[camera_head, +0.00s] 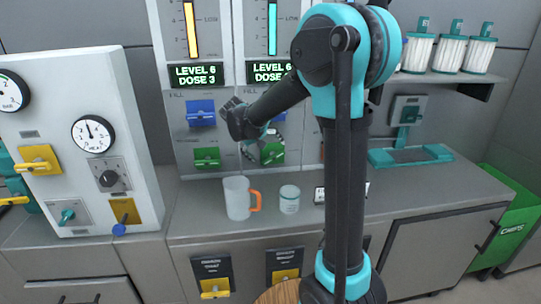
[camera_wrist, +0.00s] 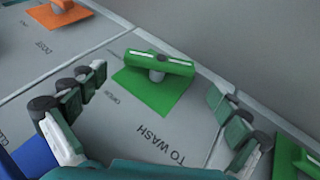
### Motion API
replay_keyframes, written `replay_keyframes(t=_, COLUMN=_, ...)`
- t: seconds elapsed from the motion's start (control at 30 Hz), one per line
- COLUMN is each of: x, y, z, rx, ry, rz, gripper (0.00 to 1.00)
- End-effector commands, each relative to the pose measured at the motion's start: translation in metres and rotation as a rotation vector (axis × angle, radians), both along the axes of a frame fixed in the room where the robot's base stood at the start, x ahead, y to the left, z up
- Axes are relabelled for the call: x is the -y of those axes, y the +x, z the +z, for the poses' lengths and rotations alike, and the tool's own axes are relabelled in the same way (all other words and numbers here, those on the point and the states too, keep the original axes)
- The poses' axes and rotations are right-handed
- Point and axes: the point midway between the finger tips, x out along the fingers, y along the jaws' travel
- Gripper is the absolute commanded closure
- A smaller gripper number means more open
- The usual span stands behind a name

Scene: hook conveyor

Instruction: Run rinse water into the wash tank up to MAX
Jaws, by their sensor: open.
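A green valve handle (camera_wrist: 165,64) on a green plate marked "TO WASH" shows in the wrist view. Its bar lies roughly crosswise in that view. It is partly hidden behind my gripper in the head view (camera_head: 272,154). My gripper (camera_wrist: 157,92) is open, with its fingers spread to either side of the handle and nothing between them. In the head view my gripper (camera_head: 258,138) is in front of the right panel column. An orange level gauge (camera_head: 189,30) and a cyan level gauge (camera_head: 272,28) stand above. The readout (camera_head: 196,75) below the orange gauge says "LEVEL 6 DOSE 3".
Another green handle (camera_head: 207,157) and a blue fill handle (camera_head: 201,113) are on the left column. An orange handle (camera_wrist: 60,12) is nearby in the wrist view. A mug with an orange handle (camera_head: 237,198) and a jar (camera_head: 289,200) stand on the counter below.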

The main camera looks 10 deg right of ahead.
Motion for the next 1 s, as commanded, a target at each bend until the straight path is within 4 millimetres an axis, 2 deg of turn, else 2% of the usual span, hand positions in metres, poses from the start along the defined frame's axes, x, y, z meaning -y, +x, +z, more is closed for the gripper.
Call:
replay_keyframes(t=0.2, x=-0.022, y=-0.018, z=0.037, rx=0.000, ry=-0.001, rz=0.002, gripper=0.00)
replay_keyframes(t=0.4, x=-0.035, y=-0.028, z=0.059, rx=0.000, ry=0.000, rz=0.001, gripper=0.00)
replay_keyframes(t=0.6, x=-0.039, y=-0.032, z=0.066, rx=0.000, ry=0.000, rz=0.000, gripper=0.00)
replay_keyframes(t=1.0, x=-0.039, y=-0.032, z=0.066, rx=-0.001, ry=0.000, rz=-0.001, gripper=0.00)
